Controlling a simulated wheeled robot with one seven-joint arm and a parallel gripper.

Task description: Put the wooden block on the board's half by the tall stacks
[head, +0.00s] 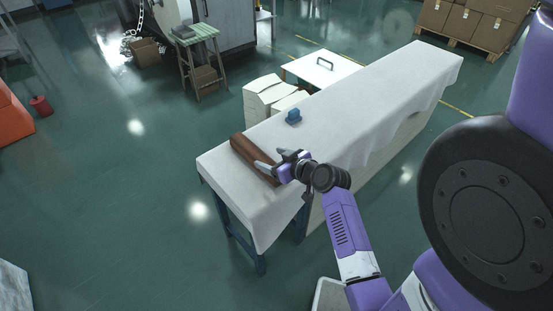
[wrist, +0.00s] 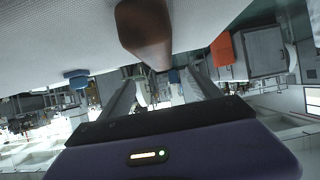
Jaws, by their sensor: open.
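The wooden block (head: 254,158) is long and brown and lies on the cloth-covered table near its left end. It also shows in the wrist view (wrist: 145,32), ahead of the fingers. My gripper (head: 273,163) is open, at the near side of the block, its fingers overlapping the block in the head view. In the wrist view the fingers (wrist: 160,92) are spread and nothing is between them; I cannot tell if they touch the block. The white board (head: 318,70) with a dark handle lies behind the table. Tall white stacks (head: 265,94) stand left of it, hiding part of it.
A small blue object (head: 293,117) sits on the table (head: 365,105) behind the block; it also shows in the wrist view (wrist: 76,79). The table's right part is clear.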

